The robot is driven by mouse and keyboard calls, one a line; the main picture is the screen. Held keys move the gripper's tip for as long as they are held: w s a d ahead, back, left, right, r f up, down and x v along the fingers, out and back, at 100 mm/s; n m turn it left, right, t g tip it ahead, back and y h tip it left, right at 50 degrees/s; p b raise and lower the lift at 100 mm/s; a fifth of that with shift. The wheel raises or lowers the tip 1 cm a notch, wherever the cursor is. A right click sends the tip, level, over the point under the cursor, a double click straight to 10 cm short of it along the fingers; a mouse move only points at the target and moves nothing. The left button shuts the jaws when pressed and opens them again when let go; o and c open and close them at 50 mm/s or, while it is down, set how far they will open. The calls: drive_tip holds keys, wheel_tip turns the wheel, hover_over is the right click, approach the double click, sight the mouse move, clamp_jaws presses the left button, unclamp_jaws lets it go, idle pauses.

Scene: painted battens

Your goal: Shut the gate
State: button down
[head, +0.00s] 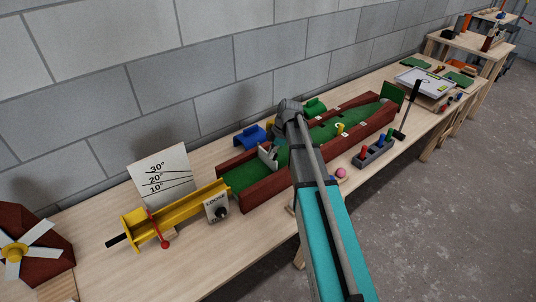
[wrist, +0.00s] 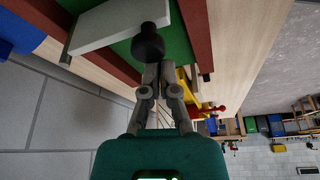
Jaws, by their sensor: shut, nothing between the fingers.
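The gate is a small pale panel (head: 265,152) near the left end of a green lane (head: 236,168) with red-brown side walls. In the wrist view the gate (wrist: 105,27) stands at a slant to the lane wall, and a dark round knob (wrist: 148,43) shows at its edge. My gripper (wrist: 157,67) is shut and empty, its fingertips right at the knob. I cannot tell whether they touch it. In the head view my gripper (head: 273,158) is small and partly hidden beside the gate. How far the gate stands open is hard to tell.
A yellow ramp (head: 180,210), an angle board (head: 162,176) and a dial box (head: 217,207) stand left of the lane. A blue block (head: 250,135) is behind it. A peg tray (head: 375,152) and a pink ball (head: 341,172) are in front.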

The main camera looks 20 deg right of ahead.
drive_tip(key=shift+s, duration=0.1)
idle(0.6)
wheel_tip(320, 180, up, 10)
drive_tip(key=p, duration=1)
drive_tip(key=shift+a, duration=0.15)
drive_tip(key=shift+s, duration=0.15)
idle(0.6)
drive_tip(key=s+a+m+h, duration=0.2)
drive_tip(key=s+m, duration=0.7)
drive_tip(key=s, duration=0.1)
drive_tip(key=s+a+f+m+h, duration=0.1)
drive_tip(key=s+a+m+h, duration=0.1)
drive_tip(key=s+m, duration=0.7)
drive_tip(key=shift+s+a+m, duration=0.3)
drive_tip(key=shift+s+a, duration=0.05)
